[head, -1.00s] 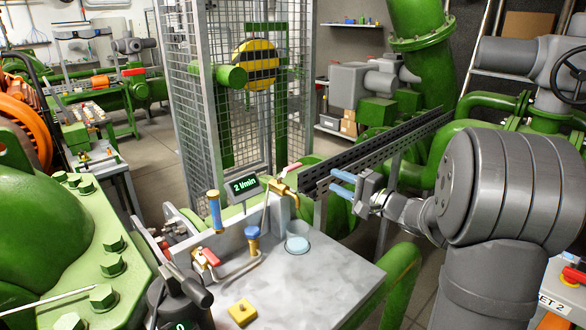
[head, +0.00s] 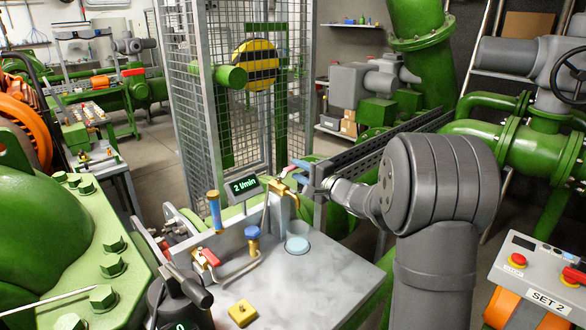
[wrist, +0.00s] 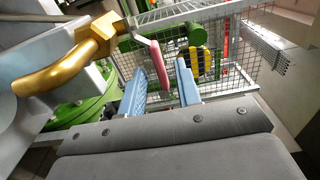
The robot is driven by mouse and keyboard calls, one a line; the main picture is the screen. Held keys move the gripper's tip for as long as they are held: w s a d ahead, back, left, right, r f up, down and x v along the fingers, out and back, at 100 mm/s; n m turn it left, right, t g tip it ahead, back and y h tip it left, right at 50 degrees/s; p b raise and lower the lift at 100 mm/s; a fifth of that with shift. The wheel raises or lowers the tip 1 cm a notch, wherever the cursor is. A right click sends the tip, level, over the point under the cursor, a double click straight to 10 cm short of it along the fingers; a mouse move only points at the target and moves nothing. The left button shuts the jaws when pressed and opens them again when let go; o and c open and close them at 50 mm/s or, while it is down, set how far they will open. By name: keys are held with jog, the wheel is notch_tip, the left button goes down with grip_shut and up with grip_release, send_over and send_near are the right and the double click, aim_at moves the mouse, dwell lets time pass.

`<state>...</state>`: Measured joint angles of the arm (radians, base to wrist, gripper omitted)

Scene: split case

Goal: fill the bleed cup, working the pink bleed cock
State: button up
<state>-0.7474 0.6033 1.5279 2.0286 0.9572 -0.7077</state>
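The brass bleed cock (head: 284,188) stands on a grey block at the bench's back edge, its spout toward the cup. It is large at left in the wrist view (wrist: 62,76). Its pink lever (wrist: 154,62) hangs slanting down there, its lower end showing between my fingers. The clear cup (head: 297,245) stands on the bench below the spout with pale blue inside; I cannot tell whether that is liquid. My gripper (wrist: 163,72) has two blue fingers, apart. In the head view my gripper (head: 302,170) is just right of the cock, and the lever is mostly hidden.
A display (head: 243,187) reads 2 l/min. A blue-topped valve (head: 253,236), a red-handled valve (head: 207,258) and a yellow block (head: 242,313) are on the bench (head: 320,290). A dark perforated rail (head: 365,155) runs behind my wrist. A mesh cage (head: 245,100) stands behind.

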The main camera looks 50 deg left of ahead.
aim_at(295, 169)
jog(key=shift+a, duration=1.55)
jog(key=shift+c, duration=0.2)
grip_shut()
jog(key=shift+s+d+t, duration=0.1)
jog(key=shift+t, duration=0.2)
jog(key=shift+d+m+t, duration=0.3)
jog(key=shift+m+t, duration=0.4)
jog(key=shift+t, duration=0.1)
jog(key=shift+o, duration=0.2)
grip_release()
